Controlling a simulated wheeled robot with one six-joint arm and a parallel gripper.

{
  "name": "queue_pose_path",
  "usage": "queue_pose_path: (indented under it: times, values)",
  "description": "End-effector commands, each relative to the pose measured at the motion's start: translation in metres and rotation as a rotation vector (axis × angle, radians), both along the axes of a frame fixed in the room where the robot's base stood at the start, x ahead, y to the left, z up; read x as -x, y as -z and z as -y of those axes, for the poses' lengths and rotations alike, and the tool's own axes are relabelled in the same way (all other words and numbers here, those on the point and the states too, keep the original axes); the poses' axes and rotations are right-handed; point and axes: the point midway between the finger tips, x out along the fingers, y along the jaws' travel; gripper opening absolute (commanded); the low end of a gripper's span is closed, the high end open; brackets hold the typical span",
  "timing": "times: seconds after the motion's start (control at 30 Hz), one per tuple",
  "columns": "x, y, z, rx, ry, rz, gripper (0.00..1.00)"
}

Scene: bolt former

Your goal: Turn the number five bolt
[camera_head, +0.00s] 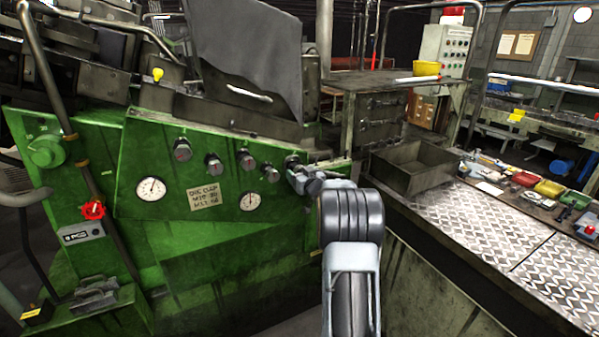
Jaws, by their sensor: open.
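A row of several dark, round metal bolts runs across the upper part of the green machine panel (150,215). The leftmost bolt (182,149) and the bolts to its right stand clear. No numbers can be read on them. The rightmost bolt (292,161) is the one at my gripper and is partly hidden by it. My gripper (294,174) is open, with its fingers at or just in front of this bolt. I cannot tell whether the fingers touch it or sit around it. My arm comes up from the lower right.
Two white dials (151,189) and a paper label (210,198) sit below the bolts. A red handwheel (93,210) and a pipe are at the left. A metal bin (412,167) and a workbench (480,220) with tools stand right of my arm.

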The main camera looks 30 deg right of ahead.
Motion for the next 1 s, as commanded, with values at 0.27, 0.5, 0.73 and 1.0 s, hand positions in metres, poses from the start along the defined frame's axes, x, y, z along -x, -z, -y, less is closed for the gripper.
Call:
queue_pose_path:
  times: [0.27, 0.5, 0.73, 1.0]
  values:
    - [-0.0046, 0.0002, 0.0002, 0.0, 0.0, 0.0, 0.72]
    - [-0.0043, 0.0002, 0.0002, 0.0, 0.0, 0.0, 0.61]
    - [-0.0042, 0.0001, 0.0003, 0.0, 0.0, 0.0, 0.39]
    - [-0.0042, 0.0005, 0.0003, 0.003, 0.0, 0.0, 0.23]
